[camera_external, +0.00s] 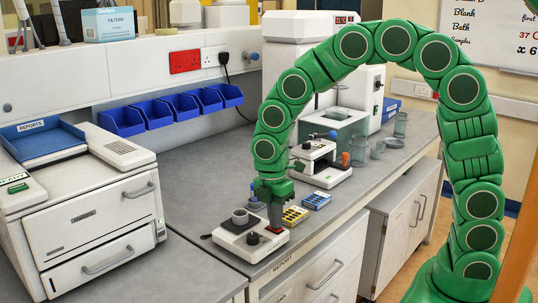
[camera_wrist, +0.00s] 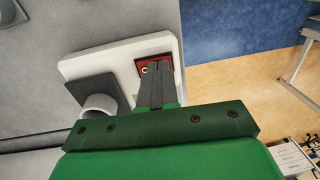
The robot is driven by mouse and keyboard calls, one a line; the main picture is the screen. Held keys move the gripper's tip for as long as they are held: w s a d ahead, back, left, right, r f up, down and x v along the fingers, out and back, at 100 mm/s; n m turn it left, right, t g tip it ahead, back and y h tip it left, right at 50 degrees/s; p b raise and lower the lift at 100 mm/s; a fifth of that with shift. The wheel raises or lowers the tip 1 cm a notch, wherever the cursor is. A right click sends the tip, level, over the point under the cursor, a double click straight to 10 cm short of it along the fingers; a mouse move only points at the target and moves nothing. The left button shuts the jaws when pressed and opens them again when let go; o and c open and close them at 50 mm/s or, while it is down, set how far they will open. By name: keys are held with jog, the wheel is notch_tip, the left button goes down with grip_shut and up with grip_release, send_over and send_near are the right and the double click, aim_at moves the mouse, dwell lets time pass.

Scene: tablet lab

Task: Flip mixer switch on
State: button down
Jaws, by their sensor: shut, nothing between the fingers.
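The mixer (camera_external: 250,240) is a small white unit near the front edge of the grey bench, with a grey cup-like holder and a dark knob on top. A red switch (camera_external: 276,230) sits at its right end. In the wrist view the red switch (camera_wrist: 145,66) shows a white circle mark and is partly hidden behind my fingers. My gripper (camera_external: 274,222) points down over the switch end of the mixer. In the wrist view my gripper (camera_wrist: 158,68) is shut and empty, its tips at or just above the switch; I cannot tell whether they touch it.
Small yellow (camera_external: 294,215) and blue (camera_external: 317,200) boxes lie just right of the mixer. A white printer (camera_external: 85,195) is at left. Blue bins (camera_external: 170,110) line the wall. Bench space between printer and mixer is clear.

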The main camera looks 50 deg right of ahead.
aim_at(268, 227)
jog(key=shift+w+r, duration=0.1)
jog(key=shift+w, duration=0.25)
jog(key=shift+r, duration=0.1)
notch_tip(268, 227, up, 14)
jog(key=w, duration=0.1)
jog(key=shift+w, duration=0.35)
jog(key=shift+s, duration=0.1)
dwell(0.5)
jog(key=shift+s, duration=0.55)
jog(key=shift+f, duration=0.2)
jog(key=f, duration=0.4)
jog(key=s+f, duration=0.1)
jog(key=f, duration=0.9)
jog(key=shift+s, duration=0.35)
